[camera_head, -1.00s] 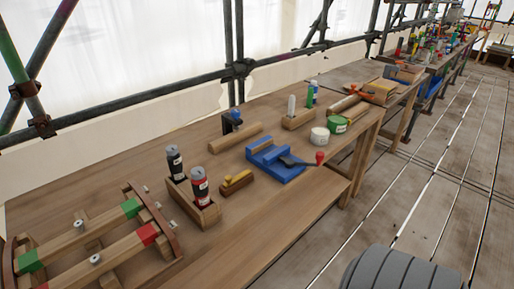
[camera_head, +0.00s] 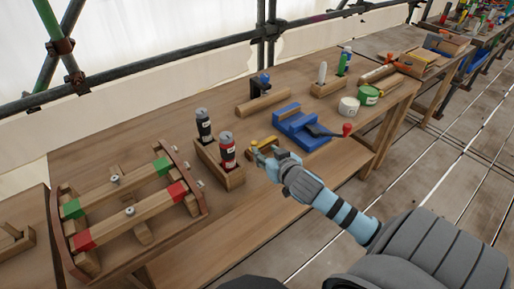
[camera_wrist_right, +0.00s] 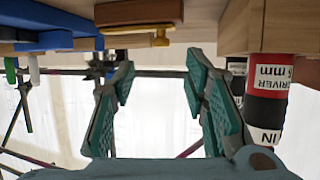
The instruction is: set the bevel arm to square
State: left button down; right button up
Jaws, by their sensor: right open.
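The bevel is a small wooden stock with a yellow brass arm (camera_head: 262,143) on the bench, right of the box of bottles. The arm appears to lie along the stock, but its exact angle is hard to tell. In the right wrist view the picture is upside down, and the bevel's wooden stock (camera_wrist_right: 138,12) and brass arm show at the top. My right gripper (camera_head: 259,157) is just in front of the bevel and partly covers it. Its fingers (camera_wrist_right: 160,78) are spread with nothing between them. My left gripper is out of view.
A wooden box (camera_head: 221,166) with a black and a red bottle stands close left of the gripper. A blue vise-like block (camera_head: 300,122) with a red-knobbed handle (camera_head: 347,129) is close right. A wooden frame (camera_head: 130,209) lies left. The bench front is clear.

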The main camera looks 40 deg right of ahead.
aim_at(256, 144)
jog(key=b+x, duration=0.1)
jog(key=x, duration=0.6)
jog(key=shift+a+f, duration=0.15)
jog(key=shift+w+f+b, duration=0.1)
jog(key=shift+w+b, duration=0.2)
jog(key=shift+w, duration=0.2)
grip_shut()
